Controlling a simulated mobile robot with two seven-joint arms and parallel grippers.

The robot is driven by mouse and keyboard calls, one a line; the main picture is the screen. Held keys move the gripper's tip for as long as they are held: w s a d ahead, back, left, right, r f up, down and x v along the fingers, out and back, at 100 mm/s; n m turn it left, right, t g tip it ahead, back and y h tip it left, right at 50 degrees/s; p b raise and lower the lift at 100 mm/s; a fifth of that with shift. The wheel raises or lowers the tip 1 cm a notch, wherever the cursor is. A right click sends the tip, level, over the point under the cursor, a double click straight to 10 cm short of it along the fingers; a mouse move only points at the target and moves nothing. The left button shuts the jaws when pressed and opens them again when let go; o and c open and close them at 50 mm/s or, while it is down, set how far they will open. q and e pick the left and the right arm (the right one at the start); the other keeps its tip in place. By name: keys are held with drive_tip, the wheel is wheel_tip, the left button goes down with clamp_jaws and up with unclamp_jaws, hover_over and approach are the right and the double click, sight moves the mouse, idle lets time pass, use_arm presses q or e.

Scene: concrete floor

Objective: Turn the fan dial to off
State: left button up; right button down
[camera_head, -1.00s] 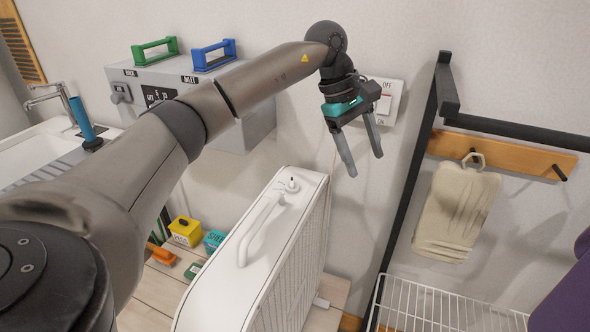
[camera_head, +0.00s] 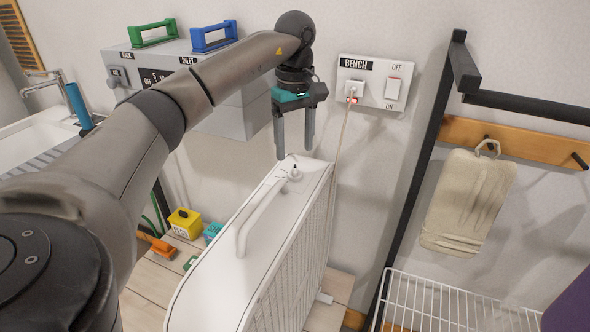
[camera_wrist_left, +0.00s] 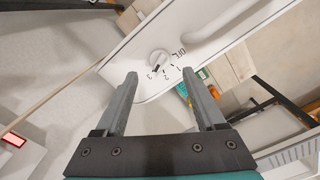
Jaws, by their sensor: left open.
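The white box fan (camera_head: 215,265) stands upright below my left arm, with a handle on top. Its small fan dial (camera_head: 295,174) is at the far end of the top. In the left wrist view the dial (camera_wrist_left: 160,60) is a pale round knob beside the marks OFF, 1, 2 and 3; a dark mark on its edge lies near the 3. My left gripper (camera_head: 294,153) is open and empty, pointing down just above the dial. In the wrist view the dial shows between and beyond its fingertips (camera_wrist_left: 160,73), apparently untouched. My right gripper is not in view.
A wall panel (camera_head: 376,83) marked BENCH has a plugged-in cord and a switch. A grey box with green and blue handles (camera_head: 214,36) is behind my arm.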

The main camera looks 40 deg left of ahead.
sight(295, 168)
use_arm(q)
wheel_tip(295, 168, down, 4)
drive_tip(key=shift+f+b, duration=0.15)
drive_tip(key=shift+b, duration=0.25)
drive_tip(key=shift+f, duration=0.5)
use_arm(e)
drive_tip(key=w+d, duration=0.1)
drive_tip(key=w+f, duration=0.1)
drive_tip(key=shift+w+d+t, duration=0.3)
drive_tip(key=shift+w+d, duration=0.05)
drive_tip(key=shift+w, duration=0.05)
use_arm(q)
drive_tip(key=c, duration=0.6)
clamp_jaws()
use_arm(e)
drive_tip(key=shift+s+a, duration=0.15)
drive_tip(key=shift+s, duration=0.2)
